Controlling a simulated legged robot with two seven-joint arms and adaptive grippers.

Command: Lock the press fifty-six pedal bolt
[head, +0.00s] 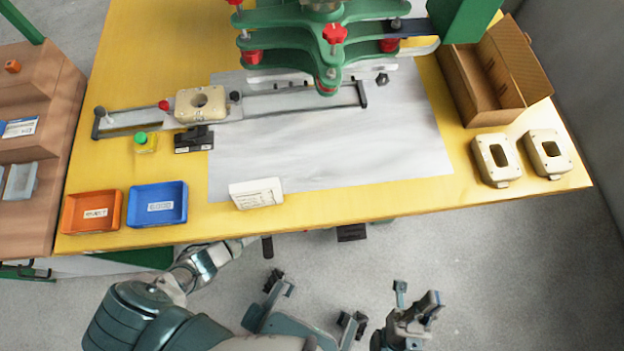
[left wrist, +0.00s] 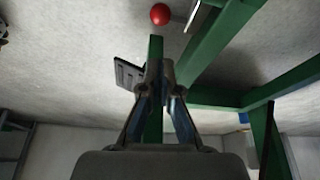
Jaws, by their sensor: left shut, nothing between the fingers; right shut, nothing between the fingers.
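In the left wrist view, a red ball knob (left wrist: 160,14) shows at the top, close to a light metal edge. I cannot tell whether it belongs to the pedal bolt. A dark ribbed plate (left wrist: 129,74), which looks like the pedal, is left of my left gripper (left wrist: 161,72). That gripper is shut and empty, in front of a green bar. In the head view my left arm reaches under the table's front edge, which hides its gripper. A dark block (head: 351,232) shows below that edge. My right gripper (head: 417,302) is shut and empty over the floor, away from the table.
Green frame legs (left wrist: 215,40) stand close around the left gripper. Above is the yellow table (head: 330,208) with the green press (head: 318,20), a white block (head: 256,193), an orange tray (head: 91,229) and a blue tray (head: 158,220). The floor at right is clear.

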